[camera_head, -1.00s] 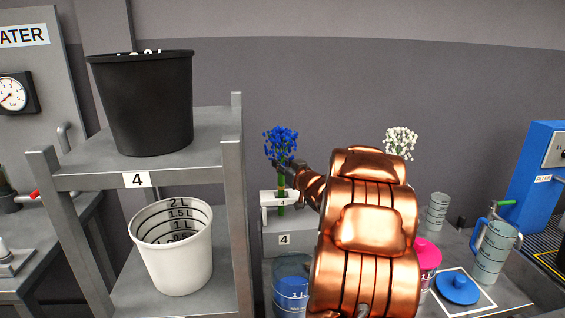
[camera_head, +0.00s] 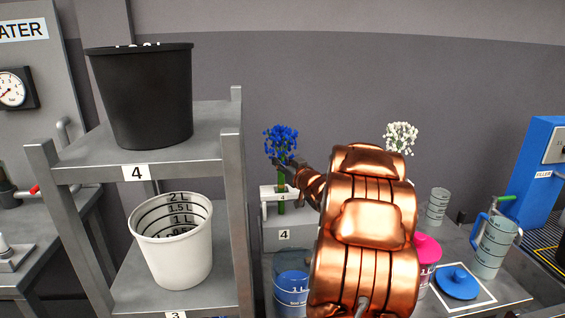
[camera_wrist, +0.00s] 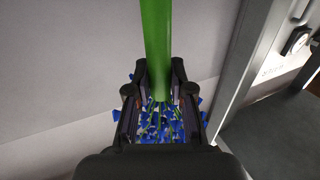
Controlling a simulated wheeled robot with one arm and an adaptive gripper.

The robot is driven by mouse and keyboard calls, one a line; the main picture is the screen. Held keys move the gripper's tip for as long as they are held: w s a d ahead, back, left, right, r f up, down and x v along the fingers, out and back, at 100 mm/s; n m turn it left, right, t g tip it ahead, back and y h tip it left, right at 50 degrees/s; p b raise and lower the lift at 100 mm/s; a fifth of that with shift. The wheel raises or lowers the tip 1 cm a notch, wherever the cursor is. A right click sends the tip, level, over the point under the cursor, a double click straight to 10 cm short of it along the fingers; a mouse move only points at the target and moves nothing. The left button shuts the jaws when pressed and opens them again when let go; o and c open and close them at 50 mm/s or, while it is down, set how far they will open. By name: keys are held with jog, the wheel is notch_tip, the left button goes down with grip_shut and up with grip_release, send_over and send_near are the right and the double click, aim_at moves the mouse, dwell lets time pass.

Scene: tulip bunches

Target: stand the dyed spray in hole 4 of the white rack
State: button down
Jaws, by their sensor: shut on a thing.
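The dyed spray has a blue flower head (camera_head: 281,140) and a green stem, upright at the white rack (camera_head: 266,193). My gripper (camera_head: 287,165) is shut on the stem just below the blooms, above the rack. In the wrist view the green stem (camera_wrist: 157,45) runs between the fingers (camera_wrist: 158,95), with blue blooms beyond them. My copper arm hides the rack's right part.
A grey shelf unit with a black bucket (camera_head: 142,100) and a white bucket (camera_head: 172,250) stands close on the left. A white spray (camera_head: 401,137) stands at the right behind my arm. A blue lid (camera_head: 458,284), a pink container (camera_head: 427,262) and jugs are on the right bench.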

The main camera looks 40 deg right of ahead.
jog(key=shift+f, duration=0.15)
jog(key=c, duration=0.9)
grip_release()
jog(key=shift+c, duration=0.2)
jog(key=p+v, duration=0.1)
jog(key=v, duration=0.8)
dwell(0.9)
dwell(1.0)
